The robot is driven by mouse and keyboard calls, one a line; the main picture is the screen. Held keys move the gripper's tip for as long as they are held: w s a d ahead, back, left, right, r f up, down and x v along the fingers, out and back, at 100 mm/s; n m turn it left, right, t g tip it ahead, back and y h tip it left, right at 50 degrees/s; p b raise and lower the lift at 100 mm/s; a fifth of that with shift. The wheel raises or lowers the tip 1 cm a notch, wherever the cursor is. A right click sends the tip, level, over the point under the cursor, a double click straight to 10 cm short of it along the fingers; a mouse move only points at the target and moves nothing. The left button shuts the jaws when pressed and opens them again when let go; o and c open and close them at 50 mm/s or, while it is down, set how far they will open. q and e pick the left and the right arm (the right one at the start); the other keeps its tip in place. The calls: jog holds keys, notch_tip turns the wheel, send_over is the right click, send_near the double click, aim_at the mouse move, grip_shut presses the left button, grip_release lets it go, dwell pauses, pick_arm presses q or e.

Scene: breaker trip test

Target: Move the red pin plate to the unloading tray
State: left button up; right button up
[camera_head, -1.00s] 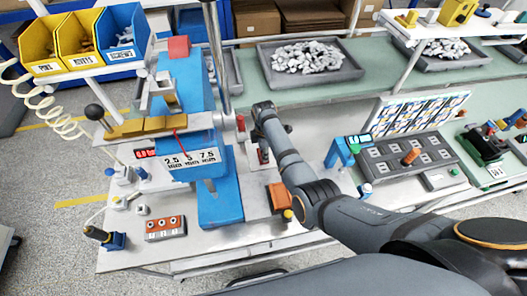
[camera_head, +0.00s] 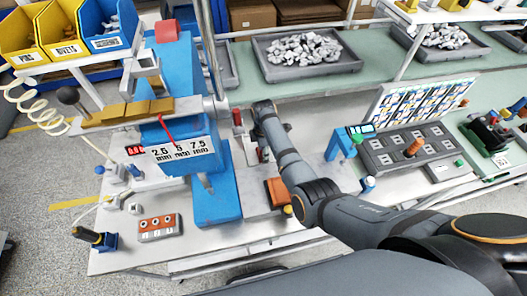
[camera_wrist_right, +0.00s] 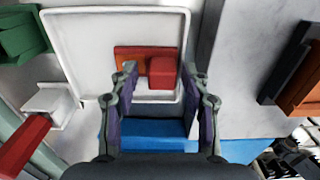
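In the right wrist view, a flat red-orange plate with a brighter red block on it (camera_wrist_right: 162,72) lies in a white shallow tray (camera_wrist_right: 75,55); I take this to be the red pin plate. My right gripper (camera_wrist_right: 158,82) is open, with its two fingers apart on either side of the red block and no visible grip on it. I cannot tell how far the fingertips are above the plate. My left gripper is not in view. I cannot identify which tray is the unloading tray.
A blue press (camera_head: 215,190) with a lever stands left of my right arm. An orange block (camera_head: 278,191) lies near the bench front. A grey tray of metal parts (camera_head: 285,73) stands behind. A dark slotted panel (camera_head: 380,150) stands on the right.

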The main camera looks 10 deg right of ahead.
jog(key=shift+a, duration=0.1)
jog(key=shift+r, duration=0.35)
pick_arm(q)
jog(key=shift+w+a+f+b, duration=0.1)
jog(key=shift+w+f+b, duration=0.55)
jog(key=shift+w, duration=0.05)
pick_arm(e)
notch_tip(320, 180, up, 12)
jog(key=shift+f, duration=0.1)
jog(key=shift+f, duration=0.1)
